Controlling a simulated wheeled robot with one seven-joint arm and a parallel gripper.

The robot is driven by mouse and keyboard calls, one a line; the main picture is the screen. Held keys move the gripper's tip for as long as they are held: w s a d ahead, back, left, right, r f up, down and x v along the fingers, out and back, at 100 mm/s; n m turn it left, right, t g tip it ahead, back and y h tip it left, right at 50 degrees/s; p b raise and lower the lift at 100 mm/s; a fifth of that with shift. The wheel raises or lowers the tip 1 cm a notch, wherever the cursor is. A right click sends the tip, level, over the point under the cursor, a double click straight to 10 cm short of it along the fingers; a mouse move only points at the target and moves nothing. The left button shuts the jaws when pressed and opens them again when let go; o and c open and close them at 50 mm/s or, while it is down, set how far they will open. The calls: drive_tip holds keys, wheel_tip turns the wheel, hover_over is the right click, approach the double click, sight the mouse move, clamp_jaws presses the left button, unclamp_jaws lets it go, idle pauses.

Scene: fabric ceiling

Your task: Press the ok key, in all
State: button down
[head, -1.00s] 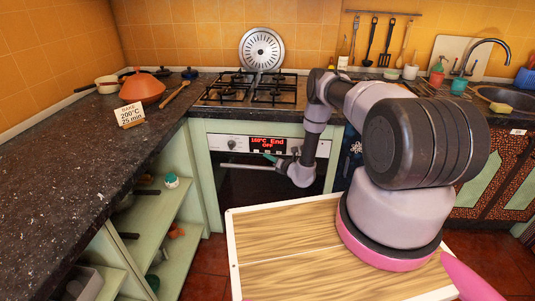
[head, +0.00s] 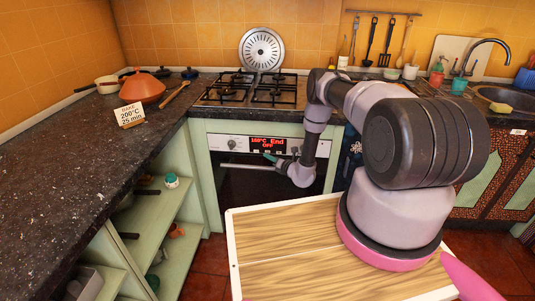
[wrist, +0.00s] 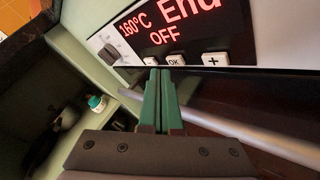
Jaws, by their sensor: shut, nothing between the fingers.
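The oven's ok key (wrist: 175,61) is a small white key marked OK, below the display in the wrist view. The red display (wrist: 170,25) reads 160°C, End and OFF. A plus key (wrist: 214,59) is to its right and another white key (wrist: 150,61) to its left. My gripper (wrist: 160,70) is shut and empty. Its green fingertips are just below the keys, between the left key and the ok key. I cannot tell whether they touch the panel. In the head view my gripper (head: 268,157) is in front of the oven panel and covers part of the key row.
A card (head: 130,114) on the left counter reads bake, 200°C, 25 min. A knob (wrist: 108,53) sits left of the display. The oven handle (wrist: 240,130) runs below the keys. A wooden surface (head: 290,275) lies under my arm. Open shelves (head: 165,215) stand left.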

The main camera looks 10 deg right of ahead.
drive_tip(key=shift+w, duration=0.15)
drive_tip(key=shift+w+d, duration=0.1)
drive_tip(key=shift+w, duration=0.15)
drive_tip(key=shift+w+d, duration=0.2)
drive_tip(key=shift+w, duration=0.3)
idle(1.1)
drive_tip(key=shift+s, duration=0.1)
drive_tip(key=shift+s+a+r, duration=0.1)
drive_tip(key=shift+s+a, duration=0.2)
drive_tip(key=shift+s, duration=0.45)
drive_tip(key=shift+s, duration=0.15)
drive_tip(key=shift+s+a, duration=0.25)
drive_tip(key=shift+s, duration=0.5)
drive_tip(key=shift+s+a, duration=0.25)
drive_tip(key=shift+s, duration=0.5)
drive_tip(key=shift+s+a, duration=0.25)
drive_tip(key=shift+s, duration=0.5)
